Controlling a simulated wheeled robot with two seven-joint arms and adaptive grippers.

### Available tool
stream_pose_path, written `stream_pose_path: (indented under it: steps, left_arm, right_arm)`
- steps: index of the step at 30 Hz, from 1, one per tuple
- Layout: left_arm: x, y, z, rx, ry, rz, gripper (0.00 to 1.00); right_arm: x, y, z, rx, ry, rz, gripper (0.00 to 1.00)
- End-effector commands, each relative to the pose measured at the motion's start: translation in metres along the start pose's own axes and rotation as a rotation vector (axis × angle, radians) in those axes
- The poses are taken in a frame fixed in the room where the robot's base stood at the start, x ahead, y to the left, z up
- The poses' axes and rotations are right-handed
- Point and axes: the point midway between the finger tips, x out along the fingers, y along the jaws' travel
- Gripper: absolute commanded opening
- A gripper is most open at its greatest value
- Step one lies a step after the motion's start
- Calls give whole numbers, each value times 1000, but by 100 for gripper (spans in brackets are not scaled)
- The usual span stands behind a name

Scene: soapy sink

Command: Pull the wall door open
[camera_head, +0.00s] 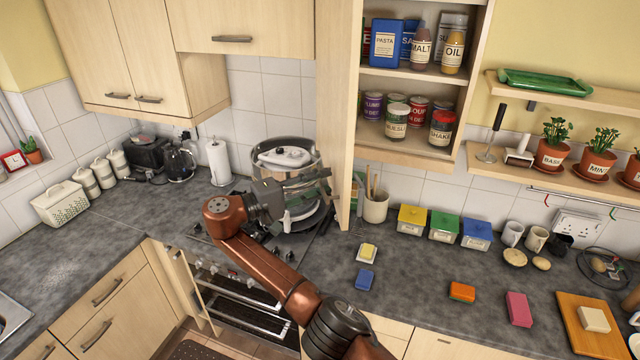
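The wall door (341,90) is a pale wood cabinet door in the middle of the view. It stands swung well out from the wall cabinet (477,100), whose two shelves show. My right gripper (322,184) is at the left face of the door, near its lower part, with its fingers pointing right. The fingertips overlap the door's edge in the picture; I cannot tell whether they touch it or whether they are open or shut. The door's handle is not clearly visible. My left gripper is not in view.
Pots (286,158) stand on the hob behind my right gripper. A utensil jar (375,207) stands just right of the door. Yellow, green and blue boxes, sponges and a chopping board (590,325) are on the counter. An oven door (240,318) hangs open below.

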Motion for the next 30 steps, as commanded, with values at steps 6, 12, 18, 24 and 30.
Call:
stream_pose_path:
  steps: [6,12,18,24,30]
  left_arm:
    - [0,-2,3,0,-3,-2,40]
    - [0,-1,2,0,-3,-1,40]
    - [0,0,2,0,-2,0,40]
    - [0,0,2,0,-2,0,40]
    - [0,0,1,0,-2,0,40]
  right_arm:
    - [-13,1,0,0,1,0,29]
    - [-50,1,0,-1,2,3,29]
    - [-69,1,0,0,0,1,29]
    - [-75,0,0,0,0,1,29]
    - [-76,0,0,1,0,0,29]
